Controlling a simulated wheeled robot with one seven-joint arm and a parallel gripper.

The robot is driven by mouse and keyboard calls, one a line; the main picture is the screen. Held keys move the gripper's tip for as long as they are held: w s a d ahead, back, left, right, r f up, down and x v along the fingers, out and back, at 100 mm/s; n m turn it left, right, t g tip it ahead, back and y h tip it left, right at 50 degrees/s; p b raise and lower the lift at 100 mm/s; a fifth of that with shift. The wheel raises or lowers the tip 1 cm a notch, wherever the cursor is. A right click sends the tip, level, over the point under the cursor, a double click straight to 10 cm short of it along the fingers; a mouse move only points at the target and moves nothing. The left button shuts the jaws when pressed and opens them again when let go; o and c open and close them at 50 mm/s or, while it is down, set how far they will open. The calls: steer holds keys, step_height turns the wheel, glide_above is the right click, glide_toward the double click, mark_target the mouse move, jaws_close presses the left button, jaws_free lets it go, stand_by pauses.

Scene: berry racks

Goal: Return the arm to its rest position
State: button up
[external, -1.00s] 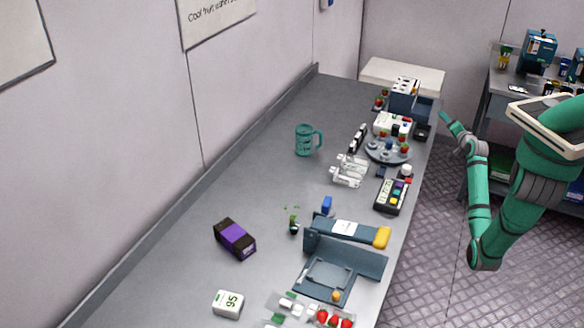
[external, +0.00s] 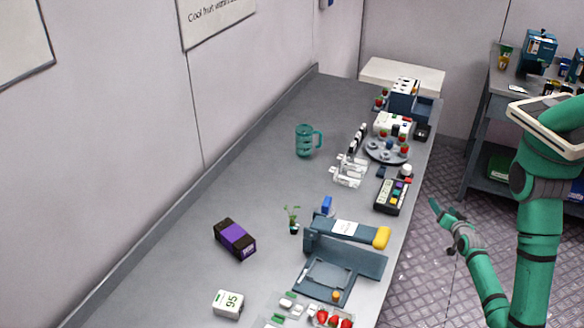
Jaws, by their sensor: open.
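My green arm (external: 540,230) shows at the right side of the external view, off the counter's right edge and over the metal floor. My gripper (external: 442,206) is at the end of the forearm, pointing up and left toward the counter edge, beside the black keypad device (external: 391,197). It looks open and empty, and it appears to touch nothing. The elbow is cut off by the bottom of the picture.
The grey counter (external: 240,170) runs along the wall. It holds a teal mug (external: 305,141), a purple-black box (external: 235,239), a blue-grey press-like device (external: 345,250) and a round plate with berries (external: 375,148). A shelf (external: 490,130) stands at the back right. The floor (external: 420,275) is clear.

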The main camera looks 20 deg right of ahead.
steer(key=s+a+r+n+y, duration=0.1)
steer(key=s+a+r+n, duration=0.2)
steer(key=s, duration=0.3)
steer(key=s+a+r+n+y, duration=0.2)
steer(key=s+a+r+n, duration=0.1)
steer(key=s, duration=0.3)
steer(key=s+a+r+n+t+y, duration=0.1)
steer(key=s+a+r+n, duration=0.1)
steer(key=s+a, duration=0.3)
steer(key=shift+s+a+r+n+y, duration=0.15)
steer(key=shift+s+r+n+y, duration=0.25)
steer(key=shift+s, duration=0.35)
